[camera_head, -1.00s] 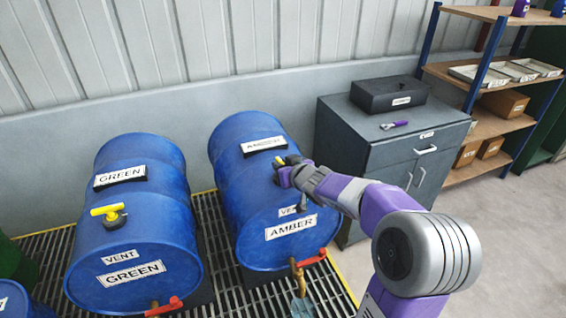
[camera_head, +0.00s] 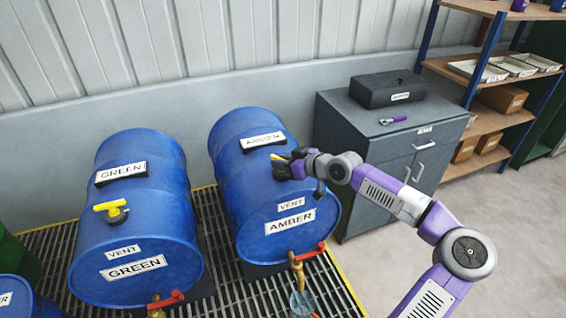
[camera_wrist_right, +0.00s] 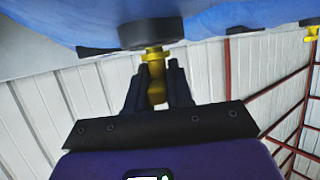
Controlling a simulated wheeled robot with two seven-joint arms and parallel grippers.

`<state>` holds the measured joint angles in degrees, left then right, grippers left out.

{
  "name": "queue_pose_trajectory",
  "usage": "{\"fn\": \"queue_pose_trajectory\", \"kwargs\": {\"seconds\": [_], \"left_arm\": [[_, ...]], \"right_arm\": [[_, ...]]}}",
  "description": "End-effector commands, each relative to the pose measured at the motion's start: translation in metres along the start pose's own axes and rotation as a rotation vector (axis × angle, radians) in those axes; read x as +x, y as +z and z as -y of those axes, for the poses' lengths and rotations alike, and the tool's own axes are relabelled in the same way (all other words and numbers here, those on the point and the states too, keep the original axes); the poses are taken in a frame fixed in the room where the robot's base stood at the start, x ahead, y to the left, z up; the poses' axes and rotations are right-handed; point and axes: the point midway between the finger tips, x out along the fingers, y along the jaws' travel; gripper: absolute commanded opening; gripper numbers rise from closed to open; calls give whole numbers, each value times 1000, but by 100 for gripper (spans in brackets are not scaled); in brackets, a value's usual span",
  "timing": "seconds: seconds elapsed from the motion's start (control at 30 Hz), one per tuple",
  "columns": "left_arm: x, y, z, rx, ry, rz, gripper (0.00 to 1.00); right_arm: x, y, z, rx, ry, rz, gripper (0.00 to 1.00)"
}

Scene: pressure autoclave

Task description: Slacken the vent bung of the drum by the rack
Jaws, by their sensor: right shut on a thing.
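The blue drum labelled AMBER (camera_head: 262,212) lies on its side, the one nearer the cabinet and shelf rack. Its VENT label (camera_head: 291,205) shows on the front face. My right gripper (camera_head: 281,166) is at the vent bung on top of this drum. The yellow bung handle (camera_head: 278,157) is mostly hidden by the fingers. In the right wrist view, my right gripper (camera_wrist_right: 158,85) is shut on the yellow bung (camera_wrist_right: 153,60), beneath its dark round collar (camera_wrist_right: 151,33). My left gripper is not in view.
The blue GREEN drum (camera_head: 130,225) lies to the left with its own yellow vent handle (camera_head: 113,209). Red tap handles (camera_head: 309,252) stick out low in front. A grey cabinet (camera_head: 385,150) carries a black case (camera_head: 388,90) and a purple-handled tool (camera_head: 393,120). The shelf rack (camera_head: 480,110) stands at right.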

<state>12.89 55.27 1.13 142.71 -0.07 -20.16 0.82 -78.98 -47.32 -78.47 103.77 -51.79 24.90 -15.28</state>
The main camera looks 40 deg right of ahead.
Motion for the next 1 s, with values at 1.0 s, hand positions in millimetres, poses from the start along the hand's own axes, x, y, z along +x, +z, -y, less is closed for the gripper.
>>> {"fn": "queue_pose_trajectory", "kwargs": {"seconds": [1.0], "left_arm": [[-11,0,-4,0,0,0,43]], "right_arm": [[0,-4,1,-195,-457,-11,0]]}}
